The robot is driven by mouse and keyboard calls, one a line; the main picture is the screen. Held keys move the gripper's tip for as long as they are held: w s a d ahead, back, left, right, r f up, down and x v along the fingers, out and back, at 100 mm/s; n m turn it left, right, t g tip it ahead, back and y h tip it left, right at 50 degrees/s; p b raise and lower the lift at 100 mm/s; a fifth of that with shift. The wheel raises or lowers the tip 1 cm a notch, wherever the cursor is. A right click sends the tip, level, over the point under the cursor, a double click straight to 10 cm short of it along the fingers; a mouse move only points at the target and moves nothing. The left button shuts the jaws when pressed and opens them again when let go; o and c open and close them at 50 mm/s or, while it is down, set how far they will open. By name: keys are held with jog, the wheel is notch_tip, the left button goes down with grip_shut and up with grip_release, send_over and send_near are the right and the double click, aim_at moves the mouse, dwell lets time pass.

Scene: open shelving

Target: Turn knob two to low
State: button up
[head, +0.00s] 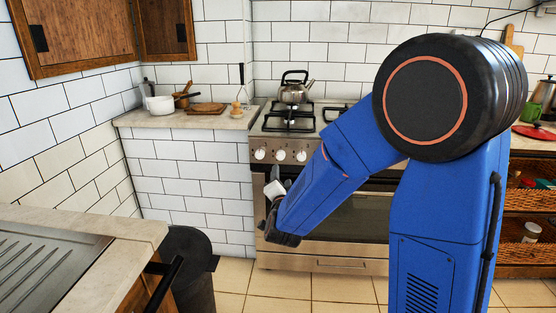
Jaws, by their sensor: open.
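A steel stove (330,264) stands against the back wall. Three white knobs show on its front panel: a left knob (260,154), a middle knob (280,155) and a right knob (301,156). My blue arm covers the panel further right, so any other knobs there are hidden. Their settings are too small to read. My gripper (275,184) is at the lower end of the arm, below the left and middle knobs, in front of the oven's upper left. It is open, small in view and partly hidden, and appears apart from the knobs.
A kettle (294,91) sits on the stove's back burner. A counter (188,120) on the left holds a white pot (160,105) and a board (206,108). A dark bin (187,264) stands near the sink counter (120,240). Tiled floor (285,285) is clear before the stove.

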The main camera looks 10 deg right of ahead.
aim_at(281, 156)
jog(key=x, duration=1.5)
jog(key=shift+w, duration=0.4)
